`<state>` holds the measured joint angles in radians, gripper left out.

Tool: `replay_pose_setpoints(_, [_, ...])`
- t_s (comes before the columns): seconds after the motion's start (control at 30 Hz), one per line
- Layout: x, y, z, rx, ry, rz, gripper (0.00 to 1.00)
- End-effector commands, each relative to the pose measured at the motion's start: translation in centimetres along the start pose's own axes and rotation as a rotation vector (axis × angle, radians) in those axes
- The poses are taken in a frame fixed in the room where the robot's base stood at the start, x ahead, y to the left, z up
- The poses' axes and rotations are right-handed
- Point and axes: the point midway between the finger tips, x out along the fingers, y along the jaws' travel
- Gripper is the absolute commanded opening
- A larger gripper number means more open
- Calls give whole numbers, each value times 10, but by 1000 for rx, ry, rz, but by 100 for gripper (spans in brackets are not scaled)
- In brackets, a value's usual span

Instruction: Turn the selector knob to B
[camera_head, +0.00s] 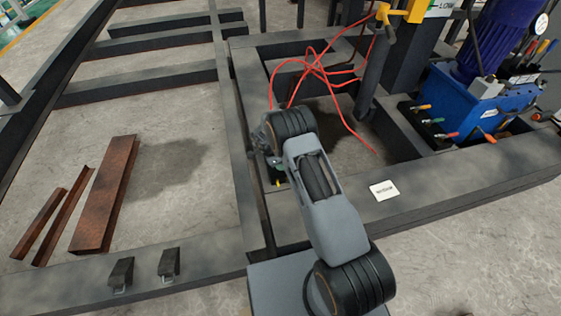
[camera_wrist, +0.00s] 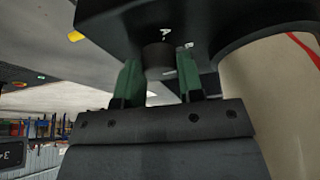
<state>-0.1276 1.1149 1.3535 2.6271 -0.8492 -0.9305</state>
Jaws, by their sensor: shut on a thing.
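The selector knob (camera_wrist: 160,62) is a dark round knob on the face of a black box (camera_wrist: 120,18) in the wrist view. A white letter A is marked on the box above the knob, and a smaller white mark sits to its right, too slanted to read. My gripper (camera_wrist: 160,80) has green fingers on both sides of the knob and is shut on it. The knob's pointer cannot be made out. In the head view my arm hides the knob and most of the gripper.
A pale curved cylinder (camera_wrist: 262,95) stands close to the right of the gripper. A yellow part (camera_wrist: 76,36) shows at the box's left. Red hoses (camera_head: 318,70) lie beyond my arm, and a blue pump unit (camera_head: 462,105) stands right. Dark steel beams (camera_head: 430,205) frame the floor.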

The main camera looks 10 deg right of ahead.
Motion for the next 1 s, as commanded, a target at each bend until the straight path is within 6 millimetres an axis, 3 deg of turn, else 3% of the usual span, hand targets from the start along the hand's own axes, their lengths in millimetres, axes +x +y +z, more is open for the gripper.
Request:
replay_pose_setpoints(0.27, [0, 0, 0, -2, 0, -1, 58])
replay_pose_setpoints(0.57, [-3, 0, 0, -2, 0, -1, 59])
replay_pose_setpoints(0.73, [-26, -1, -1, -3, 0, -4, 59])
replay_pose_setpoints(1.0, [-83, 0, -1, -3, 0, -4, 59])
